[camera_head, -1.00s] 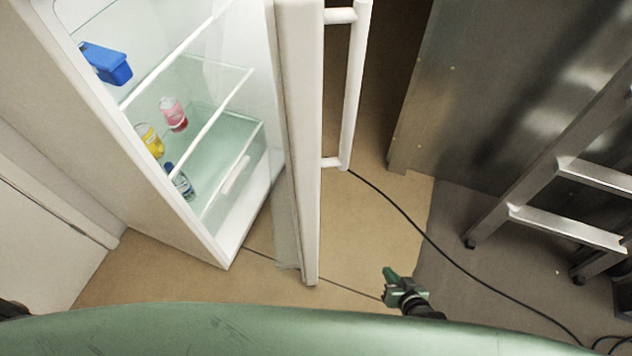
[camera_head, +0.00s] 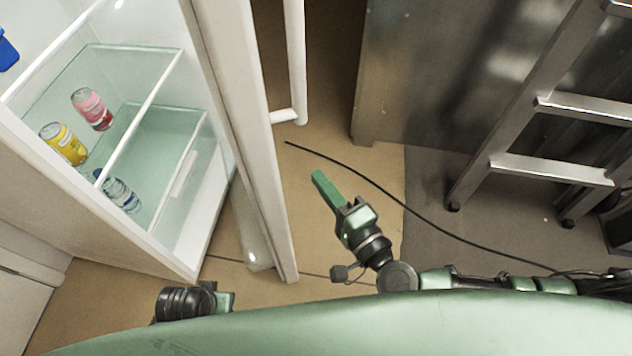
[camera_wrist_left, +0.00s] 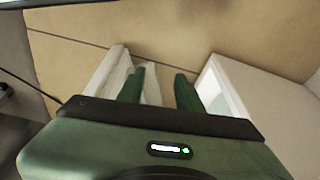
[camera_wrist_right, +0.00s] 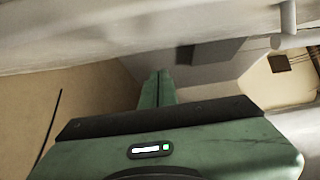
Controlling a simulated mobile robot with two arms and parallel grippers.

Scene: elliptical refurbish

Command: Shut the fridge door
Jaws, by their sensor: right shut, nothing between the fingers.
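The white fridge (camera_head: 130,235) stands at the left in the head view, with its inside showing. Its door (camera_head: 232,120) stands open, with a white handle (camera_head: 298,60) on its right side. My right gripper (camera_head: 322,180) is shut and empty, to the right of the door and below the handle, apart from both. In the right wrist view its fingers (camera_wrist_right: 158,85) are together, with the pale door surface beyond. My left gripper (camera_head: 228,298) is low in the head view, in front of the fridge opening. In the left wrist view its fingers (camera_wrist_left: 158,88) are apart with nothing held between them.
A yellow can (camera_head: 62,143), a pink can (camera_head: 92,108) and a bottle (camera_head: 122,193) are inside the fridge. A black cable (camera_head: 400,205) crosses the floor. A metal ladder (camera_head: 550,165) and a steel cabinet (camera_head: 440,80) stand at the right.

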